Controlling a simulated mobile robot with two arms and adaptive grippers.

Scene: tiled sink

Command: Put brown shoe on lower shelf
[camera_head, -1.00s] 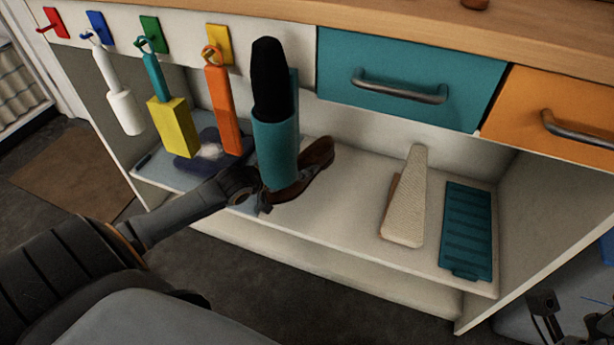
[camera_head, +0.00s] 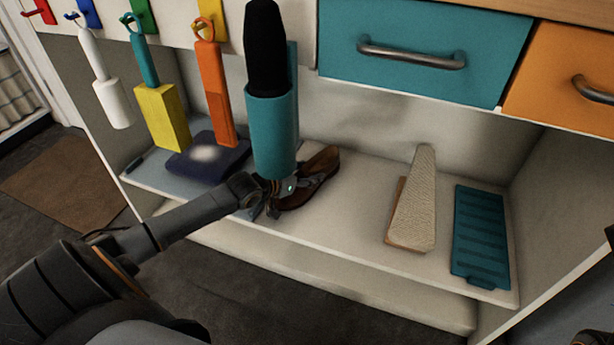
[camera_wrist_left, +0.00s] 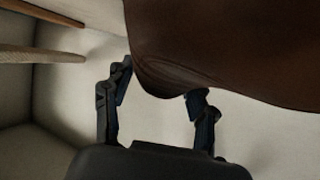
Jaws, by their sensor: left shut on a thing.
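The brown shoe (camera_head: 318,178) is at the lower shelf (camera_head: 360,215), just behind the shelf's front edge. Its near end is at my left gripper (camera_head: 270,198), which is shut on it. I cannot tell whether the sole touches the shelf. A hanging teal holder hides part of the shoe from the head. In the left wrist view the brown shoe (camera_wrist_left: 225,45) fills the upper right, and its rounded end sits between the two fingers of the left gripper (camera_wrist_left: 160,88). Only a dark fragment of what seems my right gripper (camera_head: 590,338) shows at the lower right corner.
A teal holder with a black top (camera_head: 270,130) hangs close above my gripper. A dark blue item (camera_head: 205,158) lies left on the shelf. A beige wedge (camera_head: 420,205) and teal ridged tray (camera_head: 480,238) stand right. Bare shelf lies between shoe and wedge.

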